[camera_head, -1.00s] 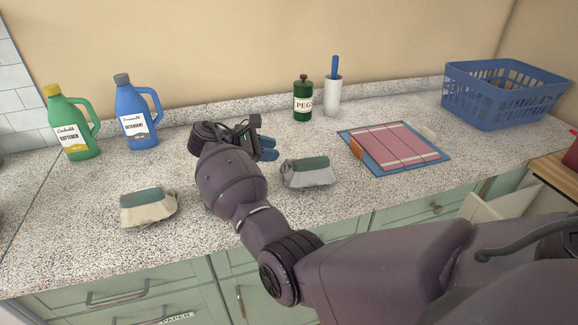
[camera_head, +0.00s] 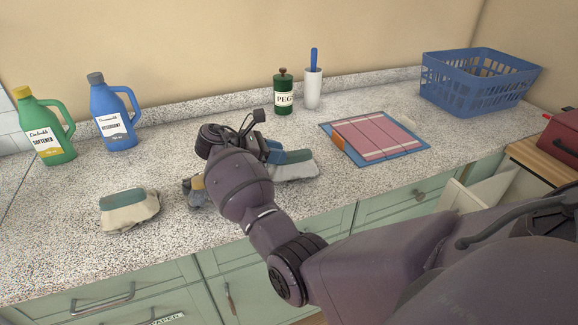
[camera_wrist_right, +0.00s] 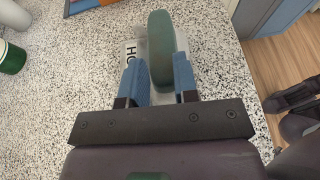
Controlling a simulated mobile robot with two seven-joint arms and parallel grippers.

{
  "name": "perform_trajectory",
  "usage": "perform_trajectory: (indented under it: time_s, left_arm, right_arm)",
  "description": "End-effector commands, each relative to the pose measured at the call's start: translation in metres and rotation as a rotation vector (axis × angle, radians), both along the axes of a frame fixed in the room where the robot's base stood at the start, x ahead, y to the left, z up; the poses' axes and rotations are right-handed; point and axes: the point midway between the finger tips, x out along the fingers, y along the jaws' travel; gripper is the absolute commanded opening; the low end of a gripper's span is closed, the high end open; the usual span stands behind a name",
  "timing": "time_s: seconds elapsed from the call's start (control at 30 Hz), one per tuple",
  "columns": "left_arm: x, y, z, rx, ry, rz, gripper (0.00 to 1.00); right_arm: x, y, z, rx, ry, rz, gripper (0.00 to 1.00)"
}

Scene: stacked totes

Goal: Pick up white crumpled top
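Two crumpled whitish cloth bundles with dark green upper parts lie on the counter. One bundle (camera_head: 130,209) is at the left, clear of my arm. The other bundle (camera_head: 296,168) is right of my right gripper (camera_head: 268,152), which partly covers it. In the right wrist view, this bundle's green part (camera_wrist_right: 161,38) and whitish cloth lie ahead of and between the blue fingers of my right gripper (camera_wrist_right: 159,72). The fingers are apart; I cannot tell whether they touch it. Black letters show on a white patch beside it. My left gripper is not in view.
A small grey-brown item (camera_head: 195,192) is half hidden behind my wrist. A green softener bottle (camera_head: 45,130) and blue detergent bottle (camera_head: 112,115) stand at the back left. A peg tin (camera_head: 284,95), white holder (camera_head: 313,90), folded pink item (camera_head: 372,138) and blue basket (camera_head: 478,82) lie farther right.

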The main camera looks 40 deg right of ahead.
Motion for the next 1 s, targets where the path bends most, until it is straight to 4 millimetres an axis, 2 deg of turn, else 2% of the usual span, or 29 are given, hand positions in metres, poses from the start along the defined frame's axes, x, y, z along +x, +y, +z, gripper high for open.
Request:
perform_trajectory:
  time_s: [0.3, 0.57, 0.77, 1.0]
  left_arm:
    - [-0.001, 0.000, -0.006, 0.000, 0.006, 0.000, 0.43]
    - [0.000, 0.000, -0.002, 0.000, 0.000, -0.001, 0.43]
    - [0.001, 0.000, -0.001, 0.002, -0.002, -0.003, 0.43]
    - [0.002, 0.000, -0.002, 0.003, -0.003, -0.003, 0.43]
  right_arm:
    - [-0.014, -0.035, -0.018, -0.001, 0.002, -0.001, 0.28]
    - [-0.015, -0.039, -0.019, -0.001, 0.001, -0.001, 0.28]
    - [-0.015, -0.039, -0.019, 0.000, 0.000, 0.000, 0.00]
    - [-0.015, -0.039, -0.019, -0.001, 0.000, 0.000, 0.00]
